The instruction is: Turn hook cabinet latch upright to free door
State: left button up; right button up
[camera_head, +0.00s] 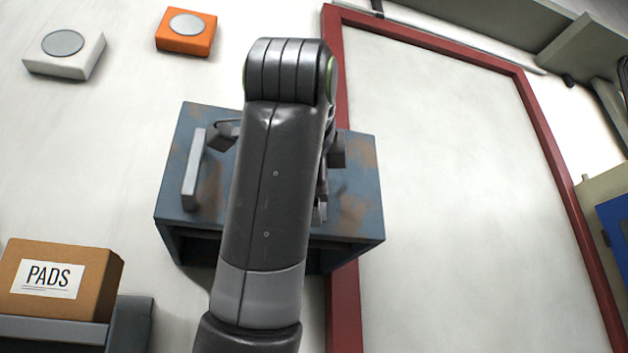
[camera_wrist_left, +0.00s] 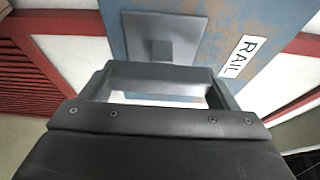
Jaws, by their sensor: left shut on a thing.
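The cabinet (camera_head: 360,215) is a blue-grey, rust-stained box on the white wall, with a light grey bar handle (camera_head: 193,172) on the left of its front. My left arm covers the middle of it in the head view and hides most of the gripper and the latch. In the left wrist view, my left gripper (camera_wrist_left: 158,72) is at the blue cabinet face (camera_wrist_left: 226,25), shut on a grey squarish piece (camera_wrist_left: 165,38), which looks like the latch. Whether the latch is upright is unclear. My right gripper is not in view.
A label reading RAIL (camera_wrist_left: 240,56) is on the blue surface. A red-framed panel (camera_head: 450,150) is right of the cabinet. A PADS box (camera_head: 60,280) sits on a shelf at lower left. White (camera_head: 65,55) and orange (camera_head: 187,32) button boxes are on the wall.

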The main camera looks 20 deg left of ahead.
pick_arm(q)
jog(key=o, duration=0.9)
jog(key=shift+w+a, duration=0.1)
jog(key=shift+a, duration=0.05)
jog(key=b+v, duration=0.9)
jog(key=v, duration=0.8)
jog(key=shift+s, duration=0.25)
